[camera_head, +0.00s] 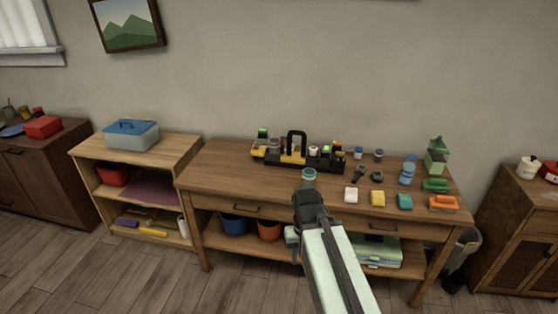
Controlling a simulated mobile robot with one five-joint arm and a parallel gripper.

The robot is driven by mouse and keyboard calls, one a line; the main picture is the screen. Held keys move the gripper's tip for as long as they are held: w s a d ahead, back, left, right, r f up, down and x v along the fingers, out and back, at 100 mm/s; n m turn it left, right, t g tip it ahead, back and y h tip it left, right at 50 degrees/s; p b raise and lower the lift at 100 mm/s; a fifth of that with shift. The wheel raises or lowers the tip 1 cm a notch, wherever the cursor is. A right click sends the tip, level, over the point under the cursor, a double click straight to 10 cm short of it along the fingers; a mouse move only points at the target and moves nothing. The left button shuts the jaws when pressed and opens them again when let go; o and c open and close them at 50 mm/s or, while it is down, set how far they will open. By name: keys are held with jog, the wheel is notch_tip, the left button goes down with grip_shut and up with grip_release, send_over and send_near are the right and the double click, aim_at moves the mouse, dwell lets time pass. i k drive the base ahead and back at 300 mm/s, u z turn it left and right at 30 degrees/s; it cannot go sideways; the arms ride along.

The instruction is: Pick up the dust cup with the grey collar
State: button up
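My gripper (309,196) is at the end of my arm, in front of the wooden table's front edge. Its fingers are too small and dark to tell whether they are open. Just beyond it, a small round teal cup with a pale grey ring (309,175) stands on the table near the front edge. It may be the dust cup with the grey collar, but I cannot tell for sure. A blue translucent cup-like container (406,175) stands farther right. Two small dark blue-grey round pieces (358,153) stand near the back. I see nothing held.
The wooden table (225,174) carries a black caddy (318,161) at the back. The table's left part is clear. A low shelf (185,150) adjoins the left.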

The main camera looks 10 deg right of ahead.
aim_at(274, 144)
jog(key=u, duration=0.35)
jog(key=i, duration=0.7)
jog(key=u, duration=1)
jog(key=i, duration=2.15)
jog(key=z, duration=0.35)
